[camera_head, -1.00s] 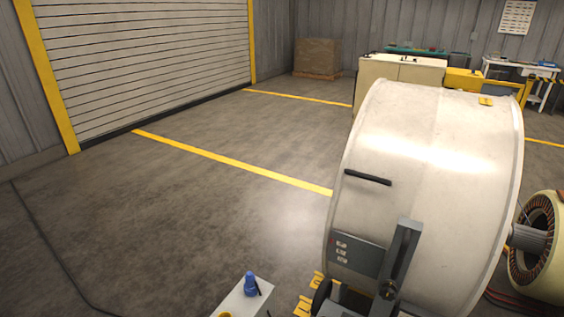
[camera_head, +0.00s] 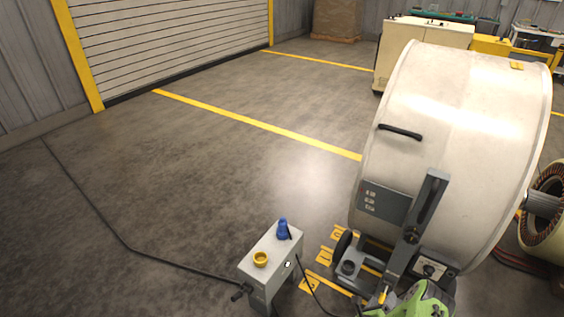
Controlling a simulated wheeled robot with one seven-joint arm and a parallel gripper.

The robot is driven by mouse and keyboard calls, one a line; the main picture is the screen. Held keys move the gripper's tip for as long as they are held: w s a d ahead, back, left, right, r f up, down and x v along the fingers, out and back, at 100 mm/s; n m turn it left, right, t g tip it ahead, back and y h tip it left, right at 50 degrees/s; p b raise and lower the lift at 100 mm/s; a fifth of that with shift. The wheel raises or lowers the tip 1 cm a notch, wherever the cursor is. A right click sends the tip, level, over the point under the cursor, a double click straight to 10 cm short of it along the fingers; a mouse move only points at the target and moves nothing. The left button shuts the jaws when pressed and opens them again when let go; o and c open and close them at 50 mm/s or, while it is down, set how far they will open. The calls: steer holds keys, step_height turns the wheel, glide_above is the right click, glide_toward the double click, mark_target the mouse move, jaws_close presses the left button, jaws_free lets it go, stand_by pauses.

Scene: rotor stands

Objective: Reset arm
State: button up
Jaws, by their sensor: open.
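Beige cabinets (camera_head: 425,42) stand behind.

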steer(key=w+a+r+n+t+y+p, duration=0.15)
steer(key=w+r+n+y, duration=0.35)
steer(key=w+r, duration=0.5)
steer(key=w+a+r+n+y+p, duration=0.1)
steer(key=a+r+n+y, duration=0.2)
steer(key=r, duration=0.4)
steer(key=w+a+r+n+p, duration=0.1)
steer(key=w+a+r+n, duration=0.15)
steer(key=r+n, duration=0.4)
steer(key=w+a+r+n+y+p, duration=0.1)
steer(key=a+r+n+y, duration=0.15)
steer(key=r, duration=0.45)
steer(key=s+a+r+n+g+p, duration=0.2)
steer(key=s+a+r+n, duration=0.3)
steer(key=s+r, duration=0.5)
steer(key=s+a+r+n+g+p, duration=0.1)
steer(key=s+a+r+n+g, duration=0.2)
steer(key=s+r+n, duration=0.6)
steer(key=s+r+n+g+p, duration=0.1)
steer(key=s+r, duration=0.2)
steer(key=s, duration=0.6)
steer(key=s+r+n+g+p, duration=0.1)
steer(key=s+r, duration=0.2)
steer(key=s, duration=0.6)
steer(key=shift+s+a+r+h, duration=0.15)
steer(key=shift+r+h, duration=0.1)
steer(key=shift+h, duration=0.1)
